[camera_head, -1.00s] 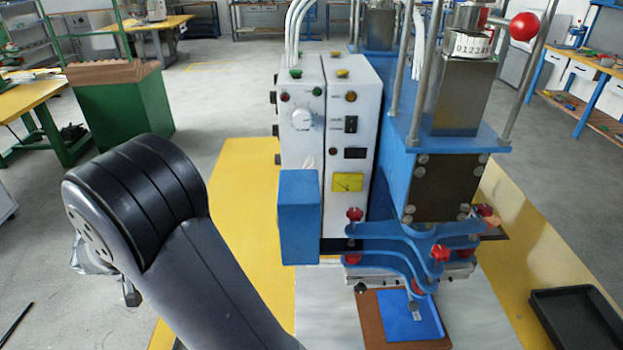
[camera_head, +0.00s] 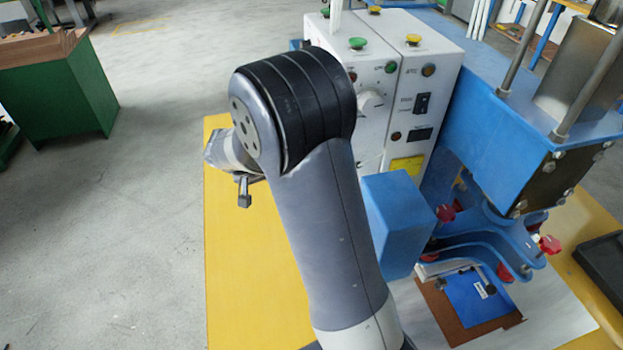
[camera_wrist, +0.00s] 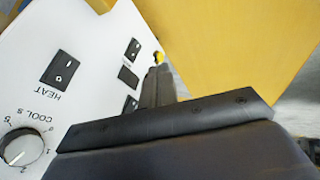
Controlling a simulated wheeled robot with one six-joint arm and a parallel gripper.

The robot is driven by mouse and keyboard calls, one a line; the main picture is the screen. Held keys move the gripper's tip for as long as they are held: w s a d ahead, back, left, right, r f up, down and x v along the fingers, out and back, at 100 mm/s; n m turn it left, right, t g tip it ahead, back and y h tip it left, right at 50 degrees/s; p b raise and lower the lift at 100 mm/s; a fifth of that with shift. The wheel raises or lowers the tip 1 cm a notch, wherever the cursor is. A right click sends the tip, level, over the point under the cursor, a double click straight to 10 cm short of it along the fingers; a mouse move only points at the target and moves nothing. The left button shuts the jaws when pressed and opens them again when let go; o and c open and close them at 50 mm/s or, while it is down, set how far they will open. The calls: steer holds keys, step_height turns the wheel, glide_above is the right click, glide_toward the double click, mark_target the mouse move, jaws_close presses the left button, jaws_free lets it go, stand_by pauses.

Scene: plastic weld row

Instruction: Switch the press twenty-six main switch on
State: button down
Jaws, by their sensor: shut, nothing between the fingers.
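The press (camera_head: 500,125) is blue, with a white control box (camera_head: 440,68) on its left. The box's front carries a black rocker switch (camera_head: 422,103), a small dark display and coloured buttons. The wrist view shows a white panel (camera_wrist: 95,35) with a HEAT rocker (camera_wrist: 60,69), a COOL dial (camera_wrist: 20,148) and several small black fittings, one a rocker (camera_wrist: 132,50). No readable label marks the main switch. My gripper (camera_wrist: 157,72) is shut and empty, its tips over the panel's edge beside a small yellow part (camera_wrist: 158,57). Contact cannot be told.
A blue box (camera_head: 395,225) juts out below the control box. A blue plate (camera_head: 478,298) lies under the press. The yellow table (camera_head: 245,260) is clear on the left. A black tray (camera_head: 603,262) is at the right. A green cabinet (camera_head: 60,105) stands on the floor behind.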

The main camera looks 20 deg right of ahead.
stand_by(0.3)
steer(key=w+d+f, duration=0.1)
steer(key=d+f, duration=0.7)
steer(key=d, duration=0.1)
steer(key=shift+w+f+b, duration=0.3)
steer(key=shift+w, duration=0.1)
steer(key=shift+f, duration=0.1)
steer(key=shift+d+b, duration=0.15)
steer(key=shift+b, duration=0.7)
